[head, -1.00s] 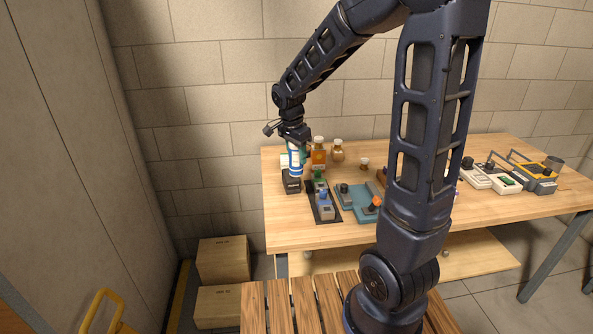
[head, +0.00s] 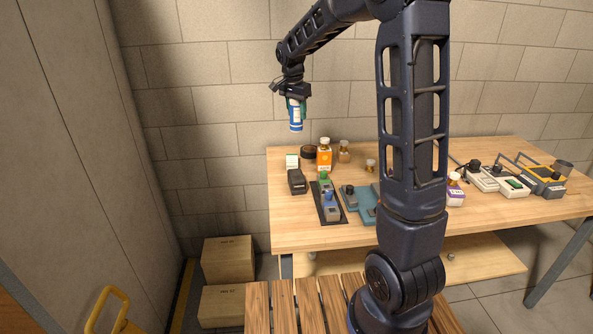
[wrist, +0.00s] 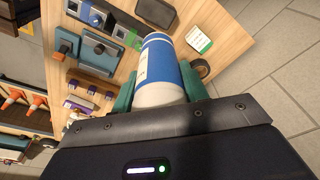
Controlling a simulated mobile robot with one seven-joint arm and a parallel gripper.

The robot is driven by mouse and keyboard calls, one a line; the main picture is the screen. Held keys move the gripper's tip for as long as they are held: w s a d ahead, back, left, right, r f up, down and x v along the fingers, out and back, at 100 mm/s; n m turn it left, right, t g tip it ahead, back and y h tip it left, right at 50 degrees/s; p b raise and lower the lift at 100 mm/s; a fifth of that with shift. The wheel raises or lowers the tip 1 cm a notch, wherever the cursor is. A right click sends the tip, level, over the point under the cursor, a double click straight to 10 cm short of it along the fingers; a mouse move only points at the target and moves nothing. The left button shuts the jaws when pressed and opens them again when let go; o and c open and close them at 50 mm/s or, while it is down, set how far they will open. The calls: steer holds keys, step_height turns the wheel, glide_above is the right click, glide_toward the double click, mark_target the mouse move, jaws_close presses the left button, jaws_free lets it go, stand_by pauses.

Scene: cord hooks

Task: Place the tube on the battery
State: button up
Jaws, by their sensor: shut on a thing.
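The tube (head: 296,121) is a blue and white cylinder. My gripper (head: 296,99) is shut on its upper part and holds it roughly upright in the air, well above the table's left end. In the wrist view the tube (wrist: 160,68) sits between the teal fingers of my gripper (wrist: 157,90). A black block that looks like the battery (head: 297,182) lies near the table's left edge, below the tube and apart from it. It also shows at the top of the wrist view (wrist: 155,12). Its top looks bare.
A white and green box (head: 292,161), a dark round roll (head: 309,152) and an orange bottle (head: 325,156) stand behind the block. A black tray with blue and green parts (head: 329,205) and a teal device (head: 358,203) lie to its right. The table's front left corner is clear.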

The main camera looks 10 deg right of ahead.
step_height(320, 180, down, 19)
steer(key=shift+f, duration=0.2)
stand_by(0.4)
steer(key=shift+f, duration=0.15)
steer(key=o, duration=1.1)
steer(key=shift+o, duration=0.2)
